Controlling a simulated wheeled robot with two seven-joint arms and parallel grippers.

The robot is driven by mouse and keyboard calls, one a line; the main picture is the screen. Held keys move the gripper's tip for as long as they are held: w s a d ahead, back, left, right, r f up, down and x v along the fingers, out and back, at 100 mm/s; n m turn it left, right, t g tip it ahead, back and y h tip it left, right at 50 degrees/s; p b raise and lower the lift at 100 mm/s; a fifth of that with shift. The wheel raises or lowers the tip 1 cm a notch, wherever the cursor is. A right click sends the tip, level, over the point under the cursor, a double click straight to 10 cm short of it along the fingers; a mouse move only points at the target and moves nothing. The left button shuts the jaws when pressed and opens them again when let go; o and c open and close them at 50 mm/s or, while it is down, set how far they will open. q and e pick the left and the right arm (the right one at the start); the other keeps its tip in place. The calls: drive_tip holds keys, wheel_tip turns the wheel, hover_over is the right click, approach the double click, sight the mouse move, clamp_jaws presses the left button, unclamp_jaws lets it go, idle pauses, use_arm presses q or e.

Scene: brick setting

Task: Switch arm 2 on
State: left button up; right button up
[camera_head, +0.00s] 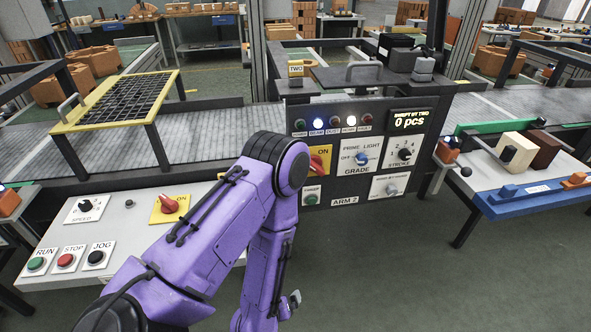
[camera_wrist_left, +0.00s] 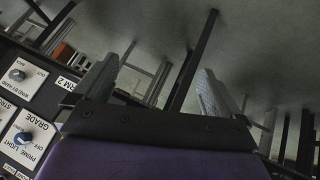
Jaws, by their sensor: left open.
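The ARM 2 panel (camera_head: 345,203) is a dark upright box with a PRIME LIGHT GRADE knob (camera_head: 361,159), a stroke knob (camera_head: 404,154), a small knob plate (camera_head: 390,187) and a green button (camera_head: 311,198). Its red rotary switch (camera_head: 317,162) on a yellow ON plate is partly covered by my purple left arm. My left gripper (camera_head: 291,303) is low in front of the panel, mostly hidden behind its own arm. In the wrist view my left gripper (camera_wrist_left: 160,85) is open and empty, with the panel's GRADE knob (camera_wrist_left: 23,139) at the left. My right gripper is out of view.
A white console (camera_head: 120,225) at the left has another red rotary switch (camera_head: 168,204) and RUN, STOP and JOG buttons. Above the panel's knobs, a display (camera_head: 409,121) reads 0 pcs. A blue-edged table (camera_head: 530,195) stands right. The floor before the panel is clear.

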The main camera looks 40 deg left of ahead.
use_arm(q)
drive_tip(key=w+r+n+t+b, duration=0.2)
drive_tip(key=w+n+t+b, duration=0.25)
drive_tip(key=w, duration=0.65)
drive_tip(key=n+t+y+b, duration=0.6)
drive_tip(key=n+y+b, duration=0.15)
drive_tip(key=n, duration=1.05)
approach(316, 172)
drive_tip(key=shift+y, duration=0.55)
drive_tip(key=p+x, duration=0.4)
drive_tip(key=x, duration=0.5)
drive_tip(key=shift+d+f, duration=0.1)
drive_tip(key=shift+w+a, duration=0.2)
drive_tip(key=shift+w, duration=0.3)
drive_tip(key=c, duration=1.1)
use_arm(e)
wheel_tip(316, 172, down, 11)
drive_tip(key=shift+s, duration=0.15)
